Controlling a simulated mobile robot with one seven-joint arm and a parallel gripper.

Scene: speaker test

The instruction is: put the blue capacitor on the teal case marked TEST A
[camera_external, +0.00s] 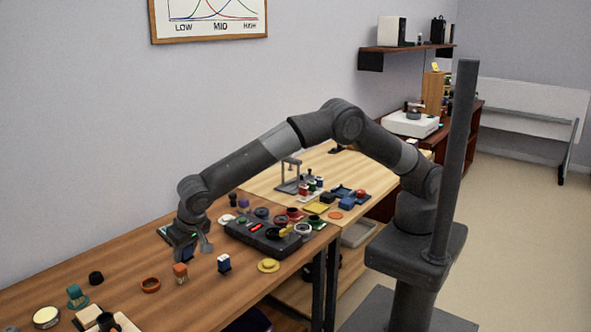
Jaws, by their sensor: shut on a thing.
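My gripper (187,246) is at the end of my arm, pointing down over the left wooden table. It is shut on a small dark blue piece, probably the blue capacitor (186,257), which is mostly hidden by the fingers. I cannot tell whether the piece touches anything below. A flat dark case with a teal edge (163,232) shows just behind and left of the gripper, partly covered by it. Its marking is too small to read, so I cannot tell whether it is TEST A.
A black control box (262,238) is to the right. A brown ring (150,285) and a teal part (77,296) lie left. Bare wood lies between them.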

